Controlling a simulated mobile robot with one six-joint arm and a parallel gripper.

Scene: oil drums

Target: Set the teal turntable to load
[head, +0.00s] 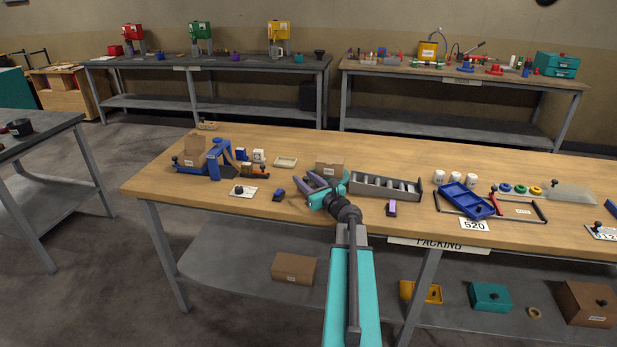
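My gripper (313,184) is over the middle of the packing bench, at the end of my teal arm. Its purple-grey fingers look spread apart, and I see nothing held between them. No turntable can be made out for certain. A white plate with a dark knob (243,191) lies on the bench, left of my gripper. Another plate with a dark knob (604,232) is at the right edge, partly cut off. Any small markings on the left plate are too small to read.
A small carton (330,167) and a grey roller tray (384,187) stand close to my gripper. A blue tape dispenser (214,160) is at the left, a blue tray (466,200) at the right. A teal box (490,297) sits on the lower shelf. Benches line the back wall.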

